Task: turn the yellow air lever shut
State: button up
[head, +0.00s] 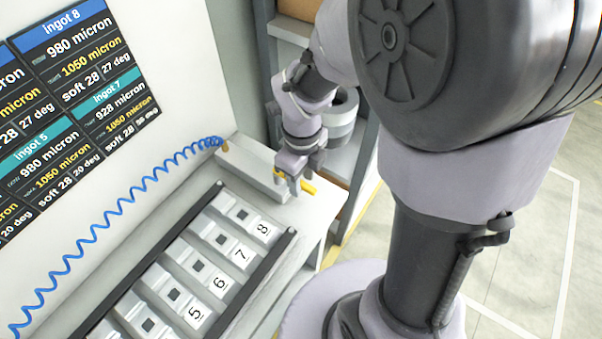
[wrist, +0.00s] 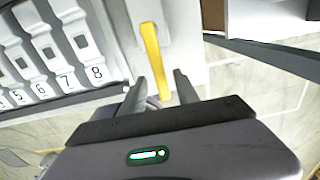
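The yellow air lever (wrist: 154,60) shows in the wrist view as a long bar on a pale block. Its near end lies between the two fingertips of my gripper (wrist: 162,85). The fingers stand apart with a gap on each side of the lever, so my gripper is open around it and I see no contact. In the head view my gripper (head: 293,188) is over the lever (head: 306,187), whose yellow end shows beside the fingers. Part of the lever is hidden by the fingers there.
A rack (head: 170,290) with numbered ingot slots lies left of the lever. A blue coiled hose (head: 120,205) runs along the back to a fitting near the lever. A label board (head: 60,100) hangs on the wall. Shelves (head: 345,160) stand behind my arm. Open floor is at the right.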

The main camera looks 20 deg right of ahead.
aim_at(302, 183)
notch_tip(302, 183, up, 17)
jog(key=p, duration=0.7)
jog(key=shift+r, duration=0.2)
jog(key=s+a+n+t+y+b, duration=0.1)
jog(key=s+n, duration=0.4)
jog(key=n, duration=0.7)
jog(key=s+a+r+n+t+y+b, duration=0.1)
jog(key=s+n+t+b, duration=0.3)
jog(key=n, duration=0.8)
jog(key=shift+s+a+n+t, duration=0.35)
jog(key=shift+s+a, duration=0.2)
jog(key=shift+a, duration=0.25)
